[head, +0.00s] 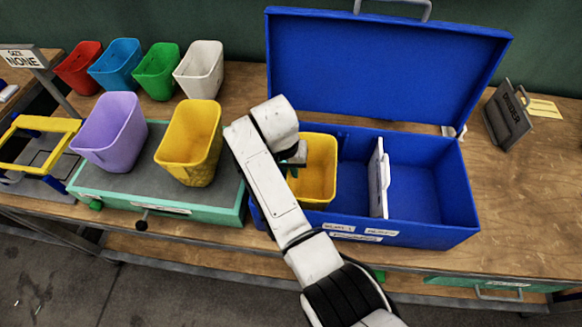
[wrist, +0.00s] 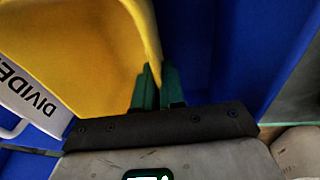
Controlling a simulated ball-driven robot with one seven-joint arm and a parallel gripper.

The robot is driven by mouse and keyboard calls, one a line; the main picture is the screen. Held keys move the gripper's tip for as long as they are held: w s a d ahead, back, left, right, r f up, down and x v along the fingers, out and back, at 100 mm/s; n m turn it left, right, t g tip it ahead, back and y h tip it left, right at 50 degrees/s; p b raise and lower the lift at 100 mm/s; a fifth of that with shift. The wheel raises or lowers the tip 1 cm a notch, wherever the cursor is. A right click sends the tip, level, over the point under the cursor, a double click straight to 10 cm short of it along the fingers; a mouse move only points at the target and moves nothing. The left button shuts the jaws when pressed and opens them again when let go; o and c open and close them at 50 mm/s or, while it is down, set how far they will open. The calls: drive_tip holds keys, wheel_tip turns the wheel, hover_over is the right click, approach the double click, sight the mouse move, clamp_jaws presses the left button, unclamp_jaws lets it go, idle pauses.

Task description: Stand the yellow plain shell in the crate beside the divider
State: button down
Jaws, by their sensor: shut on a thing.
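The yellow plain shell (head: 318,172) is an open-topped bin inside the left part of the blue crate (head: 445,240). It looks upright, left of the white divider (head: 379,180), with a gap of blue floor between them. My gripper (head: 300,155) is at the shell's upper left wall, partly hidden by my arm. In the wrist view my gripper's green fingers (wrist: 152,88) are shut on the rim of the yellow plain shell (wrist: 75,55). The divider (wrist: 32,105) shows beyond it with its lettering. Whether the shell's base touches the crate floor is hidden.
The crate's lid (head: 385,70) stands open behind. A patterned yellow shell (head: 190,145) and a purple shell (head: 110,130) stand on a grey-topped press (head: 150,200) at left. Red, blue, green and white shells line the back. A dark stand (head: 507,115) is at right.

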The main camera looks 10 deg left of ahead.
drive_tip(key=c, duration=1.7)
unclamp_jaws()
drive_tip(key=shift+f, duration=0.1)
drive_tip(key=o, duration=0.5)
drive_tip(key=r, duration=0.4)
drive_tip(key=a+r, duration=0.1)
drive_tip(key=r, duration=0.3)
drive_tip(key=s+r+b, duration=0.1)
drive_tip(key=r, duration=0.3)
drive_tip(key=shift+s+a, duration=0.1)
drive_tip(key=shift+a, duration=0.15)
